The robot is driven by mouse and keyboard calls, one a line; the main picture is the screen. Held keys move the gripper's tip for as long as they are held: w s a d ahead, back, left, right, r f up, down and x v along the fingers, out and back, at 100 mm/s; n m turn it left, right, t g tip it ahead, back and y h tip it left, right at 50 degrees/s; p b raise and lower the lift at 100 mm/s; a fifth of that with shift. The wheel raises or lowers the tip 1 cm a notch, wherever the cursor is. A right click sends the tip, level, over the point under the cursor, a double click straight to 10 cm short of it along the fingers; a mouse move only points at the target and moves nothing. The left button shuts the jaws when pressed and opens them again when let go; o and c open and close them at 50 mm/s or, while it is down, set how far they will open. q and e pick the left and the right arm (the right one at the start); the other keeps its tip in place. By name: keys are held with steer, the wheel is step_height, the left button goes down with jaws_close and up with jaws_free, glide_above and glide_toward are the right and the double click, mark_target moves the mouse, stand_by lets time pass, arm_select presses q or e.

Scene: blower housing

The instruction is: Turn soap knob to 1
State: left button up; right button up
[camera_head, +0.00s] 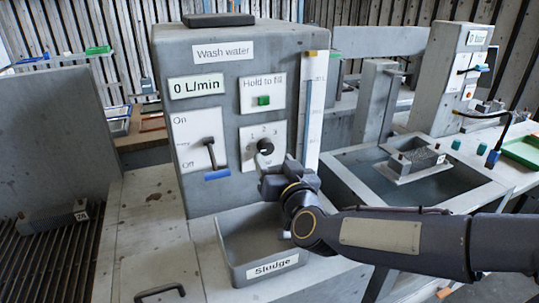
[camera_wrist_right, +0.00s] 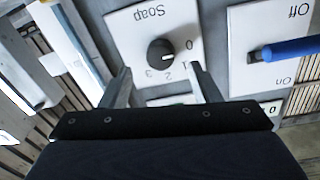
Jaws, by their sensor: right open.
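The soap knob (camera_head: 265,147) is a round dark knob on a white plate on the front of the grey wash water housing (camera_head: 225,120). In the right wrist view the knob (camera_wrist_right: 160,53) appears upside down on its plate, with "Soap" and the digits 0, 1, 2 and 3 around it. A small light mark shows on its face, but I cannot tell exactly which digit it points to. My right gripper (camera_head: 270,178) is open just below and in front of the knob. In the wrist view its fingers (camera_wrist_right: 160,70) are spread on either side, apart from the knob. My left gripper is out of view.
An On/Off lever (camera_head: 210,152) with a blue end is left of the knob. A green hold-to-fill button (camera_head: 264,100) is above it. A level gauge (camera_head: 312,100) stands at the right. A grey sludge bin (camera_head: 235,262) sits below my right gripper.

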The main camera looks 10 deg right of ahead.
mark_target(267, 150)
steer(key=shift+w+a, duration=0.15)
steer(key=shift+w, duration=1)
steer(key=shift+w+a, duration=0.15)
steer(key=shift+w, duration=0.95)
steer(key=shift+c, duration=0.4)
steer(key=c, duration=0.9)
steer(key=m+b, duration=0.2)
steer(key=m, duration=0.1)
steer(key=shift+f, duration=0.1)
steer(key=shift+m+y+b, duration=0.3)
steer(key=shift+m+b, duration=0.85)
steer(key=shift+m, duration=1.65)
steer(key=shift+g, duration=0.3)
